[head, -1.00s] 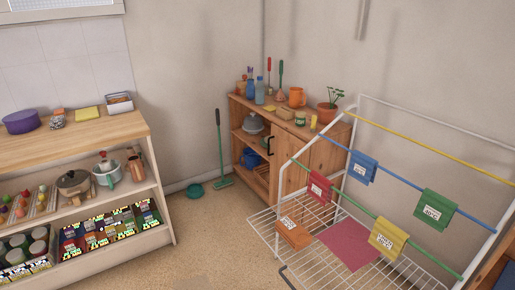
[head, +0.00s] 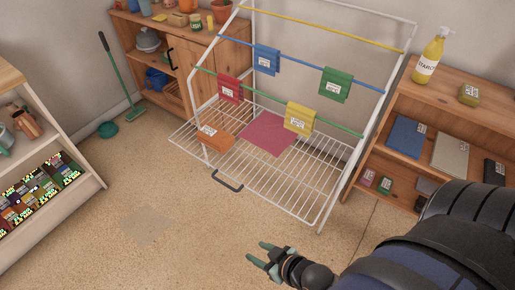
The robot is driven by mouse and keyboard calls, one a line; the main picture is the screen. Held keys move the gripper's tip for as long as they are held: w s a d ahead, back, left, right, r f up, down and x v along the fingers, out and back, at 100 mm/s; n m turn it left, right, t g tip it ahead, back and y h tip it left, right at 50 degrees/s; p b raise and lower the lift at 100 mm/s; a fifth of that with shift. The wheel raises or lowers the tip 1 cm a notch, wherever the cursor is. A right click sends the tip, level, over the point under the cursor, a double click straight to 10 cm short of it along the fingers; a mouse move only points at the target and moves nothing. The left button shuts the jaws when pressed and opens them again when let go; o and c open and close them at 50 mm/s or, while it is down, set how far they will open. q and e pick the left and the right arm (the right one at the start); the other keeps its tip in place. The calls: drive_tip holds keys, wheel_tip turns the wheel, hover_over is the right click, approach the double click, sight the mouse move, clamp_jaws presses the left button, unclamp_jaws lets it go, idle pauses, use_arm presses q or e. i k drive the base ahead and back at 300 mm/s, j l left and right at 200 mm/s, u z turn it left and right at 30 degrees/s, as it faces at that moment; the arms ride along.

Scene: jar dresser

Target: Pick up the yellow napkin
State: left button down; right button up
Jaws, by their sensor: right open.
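The yellow napkin (head: 299,119) hangs folded over the green bar of the white drying rack (head: 318,190), on the front side, with a white label on it. My right gripper (head: 262,255) is at the bottom middle of the head view, low over the floor and in front of the rack. Its fingers are apart and empty, pointing left. It is well away from the napkin. My left gripper is not in view.
A red napkin (head: 230,89) shares the green bar; blue (head: 266,59) and green (head: 336,84) ones hang behind. An orange box (head: 214,137) and dark pink cloth (head: 268,134) lie on the rack's grid. A wooden shelf (head: 450,92) stands right. Floor left of the gripper is clear.

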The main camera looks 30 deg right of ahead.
sight(469, 94)
drive_tip(key=z, duration=2.55)
drive_tip(key=i+l+u, duration=0.1)
